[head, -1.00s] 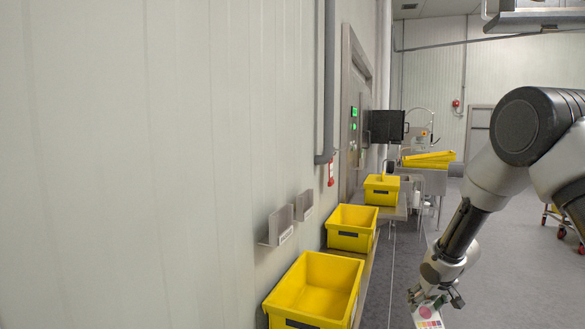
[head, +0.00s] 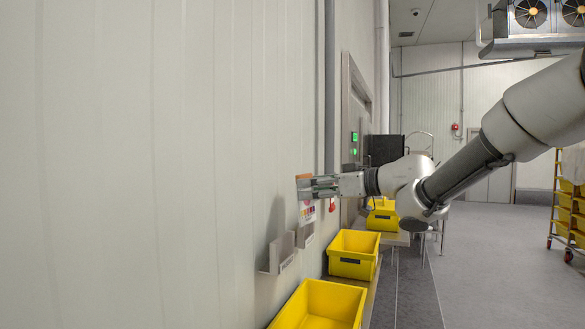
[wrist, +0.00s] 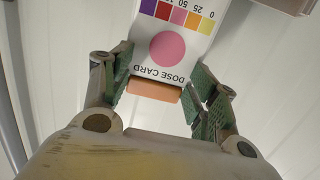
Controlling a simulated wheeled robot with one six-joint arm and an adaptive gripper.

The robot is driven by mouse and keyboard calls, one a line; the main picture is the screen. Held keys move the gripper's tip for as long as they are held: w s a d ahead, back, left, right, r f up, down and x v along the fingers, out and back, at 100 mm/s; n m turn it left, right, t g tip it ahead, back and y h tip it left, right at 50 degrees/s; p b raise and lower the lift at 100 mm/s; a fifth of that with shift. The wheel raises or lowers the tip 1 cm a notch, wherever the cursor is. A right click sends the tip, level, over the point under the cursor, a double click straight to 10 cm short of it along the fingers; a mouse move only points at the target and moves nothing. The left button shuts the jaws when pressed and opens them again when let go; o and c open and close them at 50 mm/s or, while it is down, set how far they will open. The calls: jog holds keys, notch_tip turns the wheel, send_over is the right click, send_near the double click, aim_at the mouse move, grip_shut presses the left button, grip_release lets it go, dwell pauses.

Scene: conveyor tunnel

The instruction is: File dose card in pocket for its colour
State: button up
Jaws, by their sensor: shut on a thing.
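The dose card (head: 308,212) is white with a pink round spot and a row of colour squares, clear in the wrist view (wrist: 170,45). An orange-brown strip (wrist: 154,90) lies along its gripped end. My gripper (head: 310,187) is shut on that end, also in the wrist view (wrist: 160,85). The card hangs upright below the jaws, close to the wall and above the wall pockets. The near pocket (head: 277,253) and far pocket (head: 304,236) are grey metal with white labels, too small to read. A corner (wrist: 290,5) at the wrist view's top right may be a pocket.
Yellow bins (head: 353,255) stand in a row along the wall below the pockets. A grey vertical pipe (head: 330,90) runs down the wall behind my gripper. The floor (head: 480,260) to the right is open, with a yellow rack (head: 568,210) at the far right.

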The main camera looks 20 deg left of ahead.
jog(key=s+a+r+n+g+y, duration=0.2)
jog(key=s+a+r+g, duration=0.1)
jog(key=s+r, duration=0.3)
notch_tip(320, 180, down, 6)
jog(key=s, duration=0.1)
jog(key=shift+s+a+f, duration=0.15)
jog(key=shift+s, duration=0.05)
jog(key=shift+f, duration=0.3)
dwell(0.4)
notch_tip(320, 180, down, 8)
jog(key=o, duration=1.5)
jog(key=shift+r, duration=0.1)
jog(key=d, duration=0.8)
jog(key=s+d, duration=0.1)
jog(key=d, duration=0.3)
jog(key=shift+d+r, duration=0.1)
jog(key=shift+r, duration=0.2)
